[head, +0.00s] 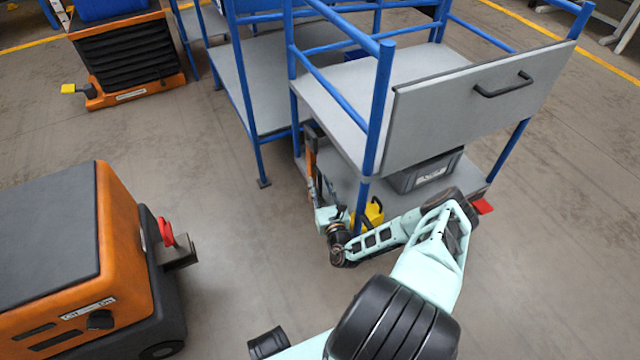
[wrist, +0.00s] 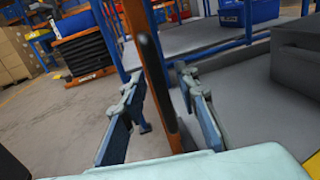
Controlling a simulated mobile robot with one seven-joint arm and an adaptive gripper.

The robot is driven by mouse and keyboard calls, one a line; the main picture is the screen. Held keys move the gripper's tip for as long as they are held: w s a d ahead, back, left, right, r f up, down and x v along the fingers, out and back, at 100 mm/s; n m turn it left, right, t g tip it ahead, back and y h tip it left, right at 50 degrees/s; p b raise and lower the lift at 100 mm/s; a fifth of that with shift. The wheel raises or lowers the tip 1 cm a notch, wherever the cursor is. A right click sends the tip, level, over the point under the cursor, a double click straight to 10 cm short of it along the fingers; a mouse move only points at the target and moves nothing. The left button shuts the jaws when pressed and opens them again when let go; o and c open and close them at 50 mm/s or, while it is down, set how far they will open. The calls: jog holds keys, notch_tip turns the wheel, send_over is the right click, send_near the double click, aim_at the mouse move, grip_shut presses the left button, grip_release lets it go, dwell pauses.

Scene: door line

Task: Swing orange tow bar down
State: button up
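The orange tow bar (head: 311,158) stands roughly upright at the near left end of the blue-framed cart. In the wrist view the tow bar (wrist: 137,38) runs down between my fingers, with a dark strip along it. My gripper (head: 318,190) is at the bar, low beside the cart's corner post. In the wrist view my gripper (wrist: 158,88) is open, with one finger on each side of the bar and gaps visible. The bar's lower end is hidden behind my gripper and arm.
The cart's grey side panel (head: 480,105) and blue corner post (head: 377,110) stand close to my arm. A yellow part (head: 373,213) sits by the post's foot. An orange tugger (head: 125,250) with a red-topped hitch (head: 166,232) stands at left, with clear floor between.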

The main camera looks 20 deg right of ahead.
grip_shut()
